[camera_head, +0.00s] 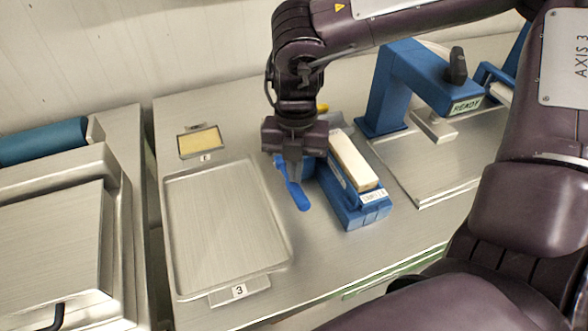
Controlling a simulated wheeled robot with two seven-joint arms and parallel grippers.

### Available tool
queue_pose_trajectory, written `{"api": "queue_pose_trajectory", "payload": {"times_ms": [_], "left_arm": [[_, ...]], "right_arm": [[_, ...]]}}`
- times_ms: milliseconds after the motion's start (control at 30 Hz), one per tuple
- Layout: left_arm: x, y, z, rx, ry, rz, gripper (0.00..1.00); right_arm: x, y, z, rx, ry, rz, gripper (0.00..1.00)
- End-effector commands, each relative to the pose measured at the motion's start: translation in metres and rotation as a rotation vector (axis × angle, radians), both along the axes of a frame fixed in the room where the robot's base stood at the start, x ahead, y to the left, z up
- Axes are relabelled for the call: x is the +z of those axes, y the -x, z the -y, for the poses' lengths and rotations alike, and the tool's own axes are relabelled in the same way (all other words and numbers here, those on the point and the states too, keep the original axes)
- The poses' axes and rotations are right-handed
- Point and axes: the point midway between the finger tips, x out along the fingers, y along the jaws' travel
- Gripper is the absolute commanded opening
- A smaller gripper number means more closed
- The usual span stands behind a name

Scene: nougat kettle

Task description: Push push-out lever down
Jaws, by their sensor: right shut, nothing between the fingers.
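The push-out lever (299,195) is a blue paddle-shaped arm on the left side of a blue fixture (362,215). Its rounded end hangs low, pointing toward the front over the table. My right gripper (292,173) is shut and empty, pointing down over the lever's upper part. It hides part of the lever; I cannot tell if they touch. A pale cream block (352,161) lies along the top of the fixture, which has a small label at its front end. My left gripper is not in view.
A shallow metal tray (225,225) with a tag marked 3 lies left of the lever. A small framed yellow slab (200,142) is behind it. A blue press (417,72) labelled READY stands at the right. My right arm spans the top and right.

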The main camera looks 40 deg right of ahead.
Motion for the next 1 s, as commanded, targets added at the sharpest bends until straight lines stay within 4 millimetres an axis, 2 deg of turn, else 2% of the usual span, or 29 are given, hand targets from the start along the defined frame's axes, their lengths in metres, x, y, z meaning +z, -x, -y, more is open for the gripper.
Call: {"api": "queue_pose_trajectory", "payload": {"times_ms": [133,367,667,767,1000], "left_arm": [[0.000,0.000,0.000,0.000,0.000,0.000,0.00],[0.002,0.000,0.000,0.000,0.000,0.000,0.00],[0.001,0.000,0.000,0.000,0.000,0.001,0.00],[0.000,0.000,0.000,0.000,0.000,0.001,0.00],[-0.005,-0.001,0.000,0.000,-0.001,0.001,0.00]], "right_arm": [[0.002,-0.004,0.003,0.000,0.001,0.001,0.00],[0.011,-0.023,0.020,-0.001,0.001,0.001,0.00],[0.012,-0.023,0.020,0.001,0.000,0.001,0.00],[0.021,-0.024,0.021,0.001,0.000,0.004,0.00],[0.061,-0.028,0.024,0.000,0.001,0.006,0.00]]}}
